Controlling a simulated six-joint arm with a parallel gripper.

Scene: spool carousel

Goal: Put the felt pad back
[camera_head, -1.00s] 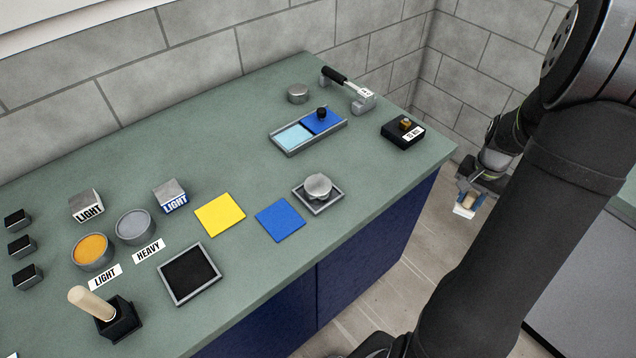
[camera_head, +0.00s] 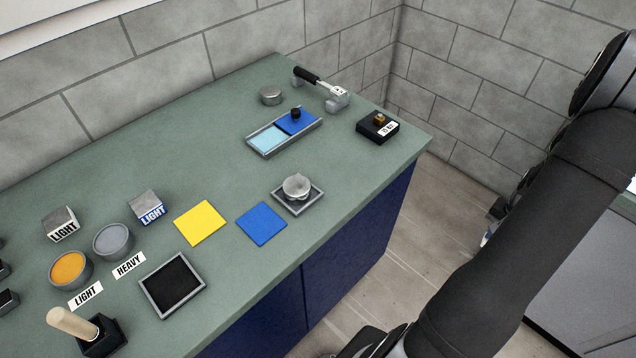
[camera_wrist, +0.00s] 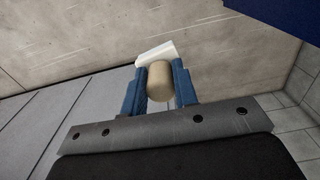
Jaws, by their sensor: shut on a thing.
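My gripper (camera_wrist: 159,85) is shut on a beige wooden cylinder (camera_wrist: 160,82) in the wrist view. A white flat piece (camera_wrist: 156,53) shows just beyond the cylinder, seemingly joined to it; this may be the felt pad. The blue fingers press the cylinder from both sides. My gripper is over the floor, off the counter's right side. In the head view my arm hides nearly all of it. A grey-framed tray with a black inside (camera_head: 149,297) lies empty near the counter's front edge.
On the green counter (camera_head: 330,150) are a yellow square (camera_head: 200,223), a blue square (camera_head: 261,224), a silver knob on a small tray (camera_head: 296,187), a two-part blue tray (camera_head: 267,139), a lever (camera_head: 322,88) and a black box (camera_head: 378,127). A wooden-handled tool (camera_head: 75,325) stands front left.

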